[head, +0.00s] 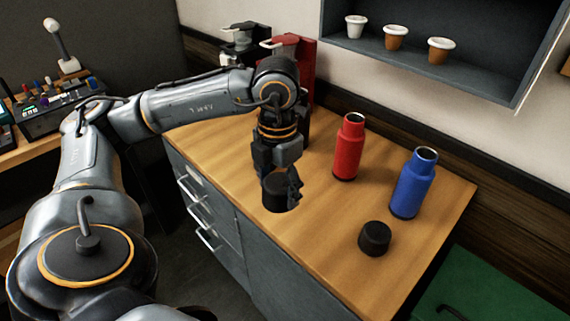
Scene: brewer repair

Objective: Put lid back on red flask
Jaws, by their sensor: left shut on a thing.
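The red flask (349,148) stands upright on the wooden counter with its top open and no lid on it. My left gripper (280,184) is to the left of the red flask, shut on a black lid (276,194). The lid appears to be just above the counter; the gap is hard to judge. A second black lid (375,238) lies on the counter in front of the blue flask (413,184), which stands upright and open. My right gripper is not in view.
A red brewer (296,52) stands behind my left arm, with a dark and silver machine (240,45) beside it. A wall shelf (440,75) with several small cups overhangs the back. The counter's front middle (318,245) is clear.

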